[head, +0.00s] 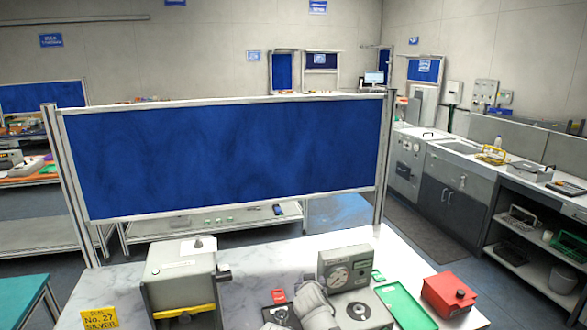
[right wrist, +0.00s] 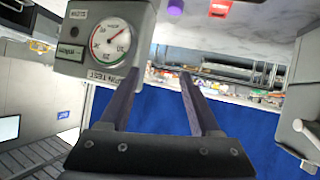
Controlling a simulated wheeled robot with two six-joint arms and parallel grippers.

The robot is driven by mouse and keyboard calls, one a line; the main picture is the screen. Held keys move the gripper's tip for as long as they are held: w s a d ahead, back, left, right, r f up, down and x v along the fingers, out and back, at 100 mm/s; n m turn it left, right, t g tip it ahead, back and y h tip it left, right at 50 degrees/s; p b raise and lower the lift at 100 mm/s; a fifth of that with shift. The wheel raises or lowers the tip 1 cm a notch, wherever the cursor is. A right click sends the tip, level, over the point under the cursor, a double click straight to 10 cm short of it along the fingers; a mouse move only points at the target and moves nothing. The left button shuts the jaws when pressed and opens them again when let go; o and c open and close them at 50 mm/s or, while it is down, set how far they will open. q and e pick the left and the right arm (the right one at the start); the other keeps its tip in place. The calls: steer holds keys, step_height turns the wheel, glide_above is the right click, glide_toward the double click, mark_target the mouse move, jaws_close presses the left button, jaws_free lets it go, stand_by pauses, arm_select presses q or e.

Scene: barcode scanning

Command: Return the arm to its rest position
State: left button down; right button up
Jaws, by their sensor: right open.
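My right gripper (right wrist: 158,80) shows in the right wrist view with its two dark fingers apart and nothing between them. That view looks upside down. The grey gauge box (right wrist: 105,38) is beside the left finger there, with a round white dial; whether they touch I cannot tell. In the head view the gauge box (head: 347,268) stands on the marble-topped table (head: 250,250). A pale grey rounded shape in front of the box may be part of my arm; I cannot tell. My left gripper is in neither view.
A grey machine with a yellow bar (head: 180,275) stands on the table's left, near a yellow sign (head: 101,318). A red box (head: 448,294) and a green tray (head: 405,306) are at the right. A blue panel (head: 225,155) rises behind the table.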

steer(key=s+f+n+g, duration=0.1)
steer(key=s+f+g, duration=0.2)
steer(key=s, duration=0.6)
steer(key=s+f+n+g, duration=0.1)
steer(key=s+f+g, duration=0.3)
steer(key=s, duration=0.6)
steer(key=s+f+g, duration=0.4)
steer(key=s+g, duration=0.1)
steer(key=s, duration=0.5)
steer(key=shift+s+d+n, duration=0.15)
steer(key=shift+d+n, duration=0.25)
